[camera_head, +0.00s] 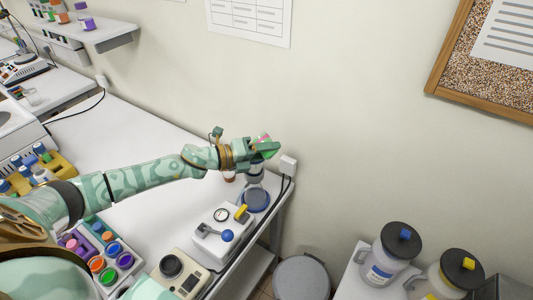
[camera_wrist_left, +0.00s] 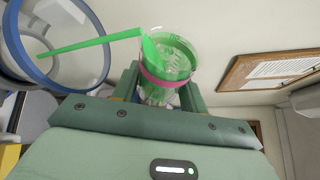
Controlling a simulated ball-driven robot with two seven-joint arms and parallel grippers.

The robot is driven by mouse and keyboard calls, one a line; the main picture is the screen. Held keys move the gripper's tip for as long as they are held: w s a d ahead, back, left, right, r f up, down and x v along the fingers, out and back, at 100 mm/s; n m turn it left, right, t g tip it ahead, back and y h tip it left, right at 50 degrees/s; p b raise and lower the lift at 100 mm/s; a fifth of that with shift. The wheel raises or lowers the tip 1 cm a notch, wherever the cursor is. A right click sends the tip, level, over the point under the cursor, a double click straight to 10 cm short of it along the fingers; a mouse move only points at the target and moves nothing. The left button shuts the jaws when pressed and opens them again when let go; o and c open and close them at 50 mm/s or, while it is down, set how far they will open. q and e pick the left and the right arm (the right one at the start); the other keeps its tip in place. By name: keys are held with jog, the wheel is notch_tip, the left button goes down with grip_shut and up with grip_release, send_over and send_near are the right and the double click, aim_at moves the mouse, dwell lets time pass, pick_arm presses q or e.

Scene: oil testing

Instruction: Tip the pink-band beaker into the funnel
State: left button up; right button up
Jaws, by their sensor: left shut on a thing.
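The pink-band beaker (camera_wrist_left: 178,62) is held between the fingers of my left gripper (camera_wrist_left: 160,88), which is shut on it. It is clear, with green liquid inside and a pink band around it. In the head view my left gripper (camera_head: 262,150) holds the tilted beaker (camera_head: 263,138) above the blue-ringed apparatus. In the left wrist view a clear funnel (camera_wrist_left: 88,62) with a blue rim is beside the beaker. A thin green stream runs from the beaker's lip across into the funnel's mouth. My right gripper is not in view.
A white device (camera_head: 216,236) with a gauge and blue knob stands at the bench's front edge. A tray of colored caps (camera_head: 100,285) is at lower left. Two large jugs (camera_head: 390,255) stand at lower right. The bench's middle is clear.

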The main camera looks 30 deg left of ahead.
aim_at(258, 139)
pick_arm(q)
jog(key=shift+f+n+h+b, duration=0.1)
jog(key=shift+n+h+b, duration=0.2)
jog(key=shift+n+b, duration=0.25)
jog(key=shift+r+n+h, duration=0.3)
jog(key=shift+n, duration=0.25)
jog(key=n, duration=0.1)
jog(key=r+n+t, duration=0.1)
jog(key=shift+w+a+r+n+h+b, duration=0.1)
jog(key=shift+a+r+n+h+b, duration=0.1)
jog(key=shift+a+n+h+b, duration=0.15)
jog(key=shift+w+a+r+n+t+h, duration=0.1)
jog(key=shift+a+r+n+t, duration=0.15)
jog(key=shift+n, duration=0.45)
jog(key=shift+w+a+r+n+t+h, duration=0.15)
jog(key=shift+r+n+t, duration=0.15)
jog(key=shift+n, duration=0.35)
jog(key=shift+s+a+r+n+t+h, duration=0.15)
jog(key=shift+r+n+t, duration=0.1)
jog(key=shift+n, duration=0.45)
jog(key=shift+w, duration=0.1)
